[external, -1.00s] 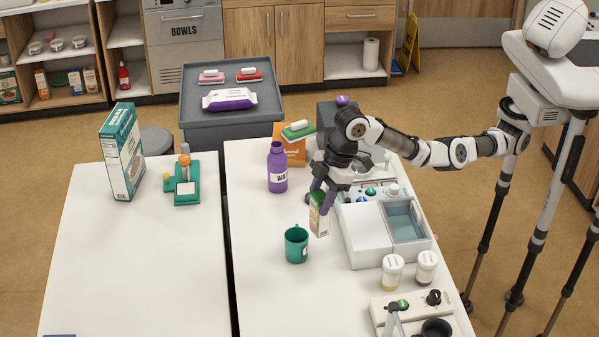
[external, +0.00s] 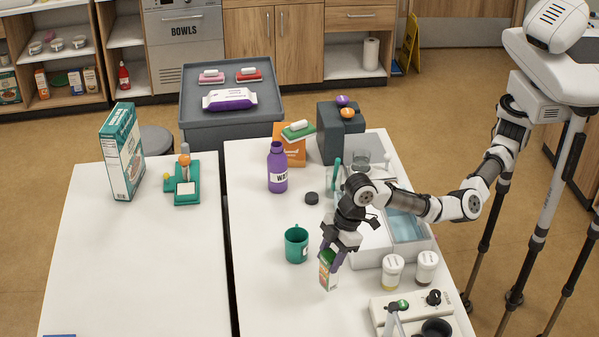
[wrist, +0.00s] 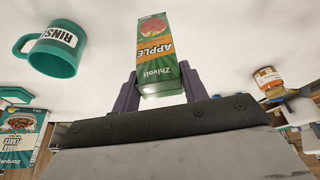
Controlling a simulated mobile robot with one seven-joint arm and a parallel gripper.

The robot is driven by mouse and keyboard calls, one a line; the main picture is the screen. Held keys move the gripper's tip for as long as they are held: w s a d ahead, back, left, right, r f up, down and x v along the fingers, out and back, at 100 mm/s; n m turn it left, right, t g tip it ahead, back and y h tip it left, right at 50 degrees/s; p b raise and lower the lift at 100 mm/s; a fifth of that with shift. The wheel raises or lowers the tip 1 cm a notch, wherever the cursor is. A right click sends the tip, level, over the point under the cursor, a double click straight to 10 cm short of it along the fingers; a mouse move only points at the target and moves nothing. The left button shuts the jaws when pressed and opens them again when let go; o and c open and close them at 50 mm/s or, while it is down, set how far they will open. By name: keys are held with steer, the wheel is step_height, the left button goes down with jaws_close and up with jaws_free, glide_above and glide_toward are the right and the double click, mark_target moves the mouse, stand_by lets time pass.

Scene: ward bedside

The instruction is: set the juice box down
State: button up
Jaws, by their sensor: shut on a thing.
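The juice box (external: 327,274) is a small green, white and orange carton marked APPLE. My gripper (external: 333,258) is shut on its upper part, near the front middle of the right-hand white table (external: 270,310). In the wrist view the juice box (wrist: 155,50) stands between the two dark fingers of my gripper (wrist: 158,88). The box looks close to upright in the external view. I cannot tell whether its base touches the table.
A green mug (external: 296,246) marked RINSE stands just left of the box. Two white-lidded jars (external: 393,272) and a white device (external: 412,308) stand to the right. A purple bottle (external: 277,170) and a dark round cap (external: 311,198) are farther back. The table front left is clear.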

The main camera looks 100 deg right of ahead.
steer(key=p, duration=0.1)
glide_above(322, 283)
steer(key=s, duration=0.2)
steer(key=shift+d+f, duration=0.2)
steer(key=shift+f, duration=0.9)
steer(key=shift+d+f, duration=0.15)
steer(key=shift+f, duration=0.95)
steer(key=shift+f, duration=0.2)
steer(key=o, duration=1.4)
steer(key=shift+r, duration=0.15)
steer(key=b+v, duration=0.3)
steer(key=v, duration=0.9)
